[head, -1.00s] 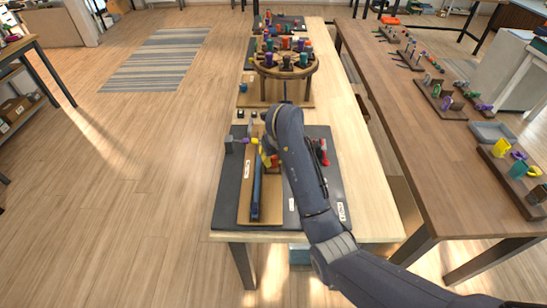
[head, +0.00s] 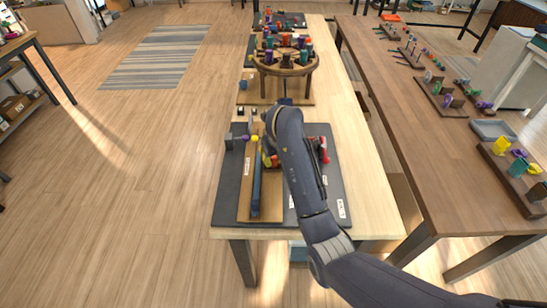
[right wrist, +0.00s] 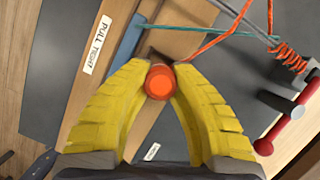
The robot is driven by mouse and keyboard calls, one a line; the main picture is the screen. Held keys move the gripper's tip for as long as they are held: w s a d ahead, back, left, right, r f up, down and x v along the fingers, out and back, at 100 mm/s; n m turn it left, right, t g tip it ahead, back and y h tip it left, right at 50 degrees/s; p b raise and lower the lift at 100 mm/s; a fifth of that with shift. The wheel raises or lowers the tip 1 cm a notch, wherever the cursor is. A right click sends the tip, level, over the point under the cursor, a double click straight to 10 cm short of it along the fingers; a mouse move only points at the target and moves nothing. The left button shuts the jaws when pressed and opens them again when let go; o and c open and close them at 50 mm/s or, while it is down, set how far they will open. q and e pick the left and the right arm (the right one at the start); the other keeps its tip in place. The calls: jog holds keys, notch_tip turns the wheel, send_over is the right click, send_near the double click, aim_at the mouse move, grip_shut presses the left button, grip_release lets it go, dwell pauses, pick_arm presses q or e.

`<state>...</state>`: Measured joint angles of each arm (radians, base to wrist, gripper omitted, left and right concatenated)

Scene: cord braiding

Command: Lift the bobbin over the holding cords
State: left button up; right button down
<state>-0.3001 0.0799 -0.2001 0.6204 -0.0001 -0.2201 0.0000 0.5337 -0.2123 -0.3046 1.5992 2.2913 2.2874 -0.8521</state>
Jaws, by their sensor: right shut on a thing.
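My right gripper (right wrist: 160,82) has yellow ribbed fingers. It is shut on an orange bobbin (right wrist: 160,81), seen end-on between the fingertips in the right wrist view. An orange cord (right wrist: 215,42) rises from beside the bobbin and bends towards the upper right. A teal cord (right wrist: 205,31) crosses near it. My left gripper is not in view.
A wooden board (head: 245,205) with a blue bar (head: 256,192) lies on a dark mat (head: 228,190). A red-handled part (right wrist: 283,130) stands close right of the gripper. A round wooden stand (head: 285,70) with several bobbins is behind.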

jog(key=c, duration=1.2)
grip_release()
jog(key=v, duration=1.2)
